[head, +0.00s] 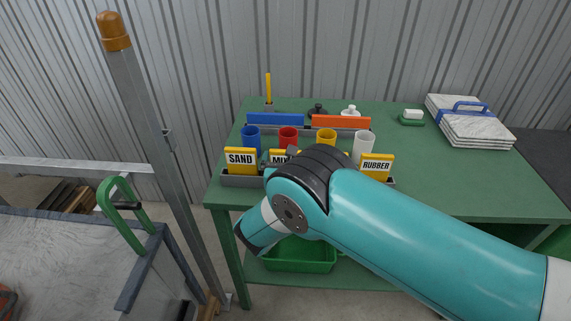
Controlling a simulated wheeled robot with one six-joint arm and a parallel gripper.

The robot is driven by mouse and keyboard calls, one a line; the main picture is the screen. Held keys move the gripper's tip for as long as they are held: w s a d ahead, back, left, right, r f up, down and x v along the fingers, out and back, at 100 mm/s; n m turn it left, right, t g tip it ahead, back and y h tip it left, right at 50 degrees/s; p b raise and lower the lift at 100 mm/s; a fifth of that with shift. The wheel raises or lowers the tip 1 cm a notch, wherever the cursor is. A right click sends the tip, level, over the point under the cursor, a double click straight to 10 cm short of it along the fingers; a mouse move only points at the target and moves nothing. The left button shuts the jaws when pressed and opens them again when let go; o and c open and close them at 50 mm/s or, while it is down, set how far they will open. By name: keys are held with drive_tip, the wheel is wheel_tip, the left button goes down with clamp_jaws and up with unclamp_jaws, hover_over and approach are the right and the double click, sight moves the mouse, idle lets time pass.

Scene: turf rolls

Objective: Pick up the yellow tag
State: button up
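No single yellow tag can be told apart for certain. Yellow-edged label cards stand in a grey holder at the table's front: SAND (241,160), one partly hidden reading "MI" (279,156), and RUBBER (376,166). A thin yellow upright piece (268,88) stands at the back left of the table. My teal arm reaches in from the lower right, and its bent joint covers the middle of the holder. My gripper's fingers are hidden behind the arm; only small grey and teal parts show by the half-hidden card. I cannot tell whether it holds anything.
Blue (251,138), red (288,138), yellow (326,138) and white (364,146) cups stand behind the cards. Blue (275,119) and orange (341,121) bars lie behind them. A metal post (160,150) rises left of the green table (470,185). The table's right side is mostly clear.

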drive_tip(key=shift+w, duration=0.3)
drive_tip(key=c, duration=0.7)
drive_tip(key=shift+o, duration=0.2)
wheel_tip(320, 180, up, 20)
drive_tip(key=b, duration=0.2)
